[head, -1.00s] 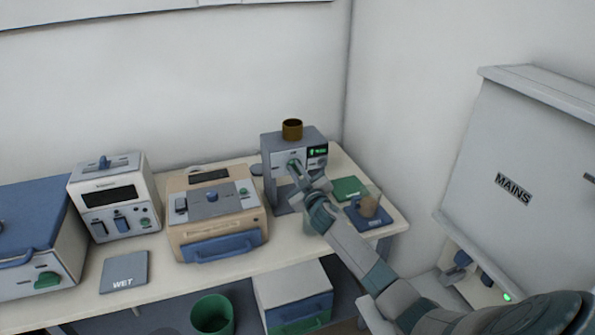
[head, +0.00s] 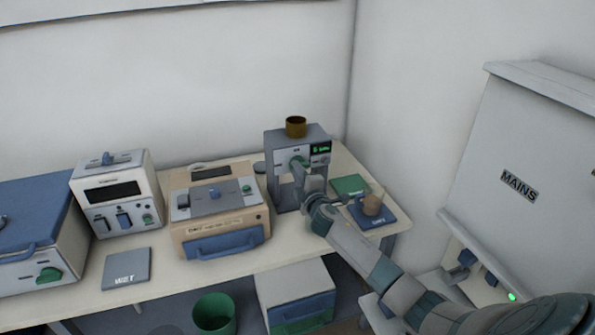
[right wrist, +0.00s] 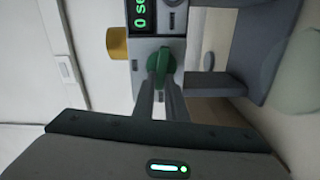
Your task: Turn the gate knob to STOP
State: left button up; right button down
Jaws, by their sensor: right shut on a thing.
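The green gate knob (head: 300,162) is on the front of a grey machine (head: 285,180) at the back right of the bench. It also shows in the right wrist view (right wrist: 161,62), between the two fingers. My right gripper (head: 299,172) is shut on the knob, its fingers on either side of it. The knob's handle lies along the finger direction in the wrist view. The machine's green display (head: 320,148) is lit, partly readable in the wrist view. No STOP mark can be read. My left gripper is not in view.
A brown cup (head: 296,127) stands on top of the machine. To its right are a green pad (head: 350,185) and a beaker (head: 373,204) on a blue pad. A beige furnace (head: 218,215) stands to the left. The MAINS box (head: 535,170) is on the right wall.

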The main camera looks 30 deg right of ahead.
jog(key=shift+f+n, duration=0.15)
jog(key=shift+n, duration=0.75)
jog(key=c, duration=1.8)
grip_release()
jog(key=shift+s, duration=0.15)
jog(key=b+v, duration=0.3)
jog(key=v, duration=1.4)
jog(key=shift+b, duration=0.3)
jog(key=shift+s+f, duration=0.1)
